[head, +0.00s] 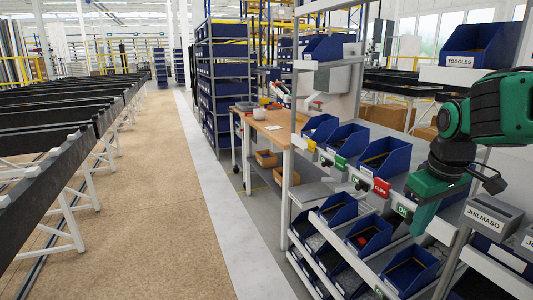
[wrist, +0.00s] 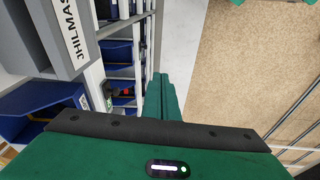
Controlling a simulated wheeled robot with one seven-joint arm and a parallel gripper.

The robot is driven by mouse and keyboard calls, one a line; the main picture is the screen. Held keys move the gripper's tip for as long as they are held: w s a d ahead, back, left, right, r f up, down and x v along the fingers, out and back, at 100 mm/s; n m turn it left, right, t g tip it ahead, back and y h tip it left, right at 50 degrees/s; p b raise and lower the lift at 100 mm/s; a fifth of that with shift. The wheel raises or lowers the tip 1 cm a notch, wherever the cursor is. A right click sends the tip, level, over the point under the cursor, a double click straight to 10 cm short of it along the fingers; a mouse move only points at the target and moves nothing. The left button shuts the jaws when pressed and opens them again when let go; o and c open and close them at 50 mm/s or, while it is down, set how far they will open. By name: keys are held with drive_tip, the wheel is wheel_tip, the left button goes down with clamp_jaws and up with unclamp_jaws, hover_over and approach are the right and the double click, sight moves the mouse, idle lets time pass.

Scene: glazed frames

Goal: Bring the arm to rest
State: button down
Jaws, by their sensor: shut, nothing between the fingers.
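My green arm reaches in from the right side of the head view. My gripper (head: 422,222) points down in front of the shelf rack, at its right end. Its fingers are together with nothing seen between them. In the wrist view the green fingers (wrist: 164,98) extend past the dark edge of the gripper body, close together and empty. The fingers hang beside the rack and appear clear of the bins, though the exact gap cannot be told.
The rack holds several blue bins (head: 385,155) and, lower, more bins (head: 410,270). A grey box labelled JHILMASO (head: 490,217) is close right of my gripper; it also shows in the wrist view (wrist: 62,35). A wooden workbench (head: 272,128) stands beyond. The tan floor (head: 150,200) at left is open.

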drive_tip(key=s+a+f+m+t, duration=0.2)
drive_tip(key=s+a+f+m, duration=0.2)
drive_tip(key=f, duration=0.2)
drive_tip(key=s+d+f+m+g, duration=0.1)
drive_tip(key=s+d+m+g, duration=0.1)
drive_tip(key=s+d, duration=0.3)
drive_tip(key=s+d+f+m+g, duration=0.1)
drive_tip(key=s+d+m, duration=0.3)
drive_tip(key=s, duration=0.7)
drive_tip(key=shift+s+d+g+y, duration=0.35)
drive_tip(key=shift+d+g, duration=0.25)
drive_tip(key=shift+d, duration=0.25)
